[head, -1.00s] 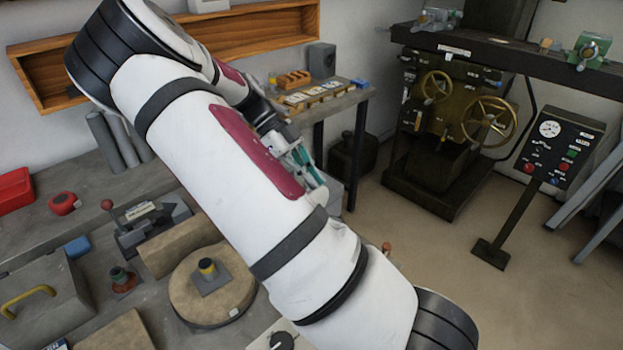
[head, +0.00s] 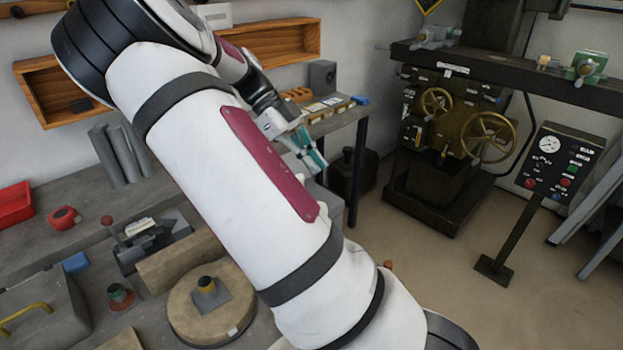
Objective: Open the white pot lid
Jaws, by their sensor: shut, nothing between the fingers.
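My gripper (head: 316,160) is in the head view behind my raised white arm, with teal fingers near the small back table. It is shut and empty, and its fingertips are partly hidden by the arm. I cannot make out a white pot or its lid for certain. A pale sliver (head: 281,343) shows at the bottom edge beside my arm, and I cannot tell what it belongs to. My arm hides much of the bench's right side.
A round tan disc (head: 212,318) with a dark and yellow knob lies on the grey bench. Beside it are a tan roll (head: 178,262), a vice-like fixture (head: 150,240) and a grey box (head: 40,310) with a yellow handle. Machinery (head: 450,130) stands right; the floor before it is clear.

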